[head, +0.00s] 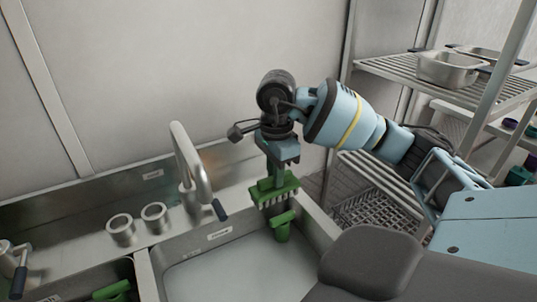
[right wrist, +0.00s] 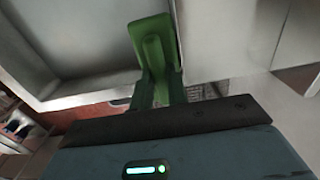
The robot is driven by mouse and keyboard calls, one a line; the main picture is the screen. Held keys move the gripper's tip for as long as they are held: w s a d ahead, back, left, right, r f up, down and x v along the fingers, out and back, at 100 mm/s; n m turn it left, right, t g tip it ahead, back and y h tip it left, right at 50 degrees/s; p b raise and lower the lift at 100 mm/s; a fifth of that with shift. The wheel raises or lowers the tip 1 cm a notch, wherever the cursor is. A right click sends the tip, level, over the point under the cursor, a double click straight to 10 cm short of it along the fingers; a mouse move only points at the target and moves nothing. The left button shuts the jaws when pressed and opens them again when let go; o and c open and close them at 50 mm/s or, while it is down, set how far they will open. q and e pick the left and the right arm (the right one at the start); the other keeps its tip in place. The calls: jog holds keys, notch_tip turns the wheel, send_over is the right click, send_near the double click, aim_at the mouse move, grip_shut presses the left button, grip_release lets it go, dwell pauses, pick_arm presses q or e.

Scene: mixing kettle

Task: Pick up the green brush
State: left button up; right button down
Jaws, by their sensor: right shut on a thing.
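The green brush (head: 275,190), with a row of pale bristles along its lower edge, is held above the right part of the steel sink. My right gripper (head: 276,172) points down from above and is shut on it. In the right wrist view the brush (right wrist: 153,42) shows as a green rounded piece beyond the two fingertips (right wrist: 158,88). A green piece (head: 282,225) shows just below the bristles; I cannot tell whether it belongs to the brush. My left gripper is not in view.
The sink basin (head: 215,275) lies below, with a faucet (head: 190,170) to the left. Two steel cups (head: 137,226) stand on the ledge. Another green item (head: 112,290) lies in the left basin. A wire shelf (head: 400,72) with steel pans (head: 447,68) stands at the right.

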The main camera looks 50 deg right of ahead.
jog(key=s+a, duration=0.3)
jog(key=s, duration=0.2)
jog(key=shift+s+a+r, duration=0.15)
jog(key=shift+r, duration=0.15)
jog(key=c, duration=1.9)
grip_release()
grip_shut()
